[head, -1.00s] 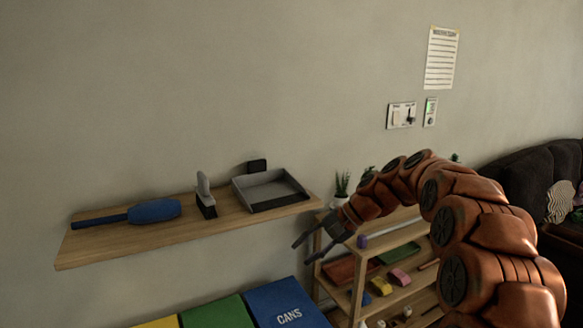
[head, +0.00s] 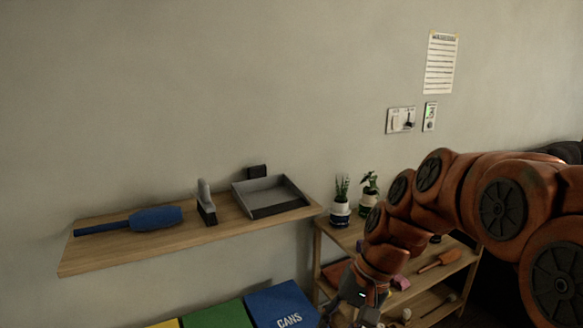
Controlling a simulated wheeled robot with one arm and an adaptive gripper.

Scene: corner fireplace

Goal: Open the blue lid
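The blue lid (head: 279,303) marked "CANS" is at the bottom of the head view, beside a green lid (head: 216,316). It lies flat and looks closed; its front part is cut off by the frame edge. My gripper (head: 335,311) is at the bottom edge, just right of the blue lid, pointing down. Its fingers are mostly out of frame or dark, so their opening is unclear. I cannot tell whether it touches the lid.
A wooden rack (head: 462,258) with potted plants (head: 340,204) stands right, behind my arm. A sliver of yellow lid (head: 166,324) shows at left.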

